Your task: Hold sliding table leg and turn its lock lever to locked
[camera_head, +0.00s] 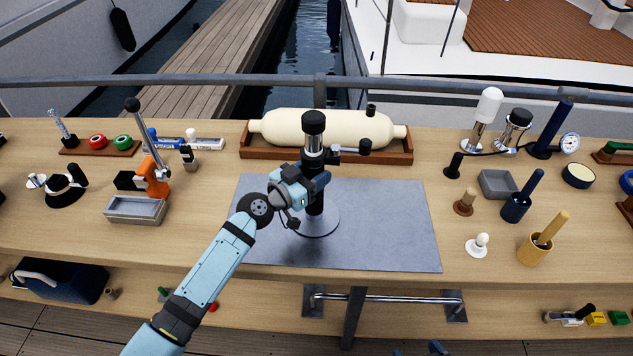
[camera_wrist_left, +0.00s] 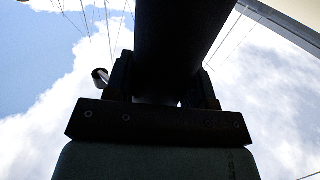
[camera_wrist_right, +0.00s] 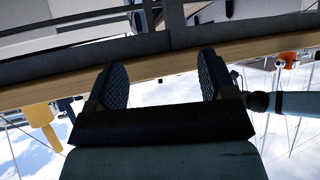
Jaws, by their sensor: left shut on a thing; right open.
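The sliding table leg (camera_head: 314,122) stands upright on a round grey base (camera_head: 318,222), with a black cap, a bright upper tube and a black lower column. Its lock lever (camera_head: 350,150) sticks out to the right from the collar and ends in a dark knob. My left gripper (camera_head: 313,184) is shut around the column below the lever. In the left wrist view the dark column (camera_wrist_left: 180,45) fills the space between the fingers. My right gripper (camera_wrist_right: 163,80) is open and empty in the right wrist view. The lever's lock marking is too small to read.
The leg stands on a grey mat (camera_head: 400,240). A cream cylinder in a wooden cradle (camera_head: 250,153) lies close behind. The mat right of the leg is clear.

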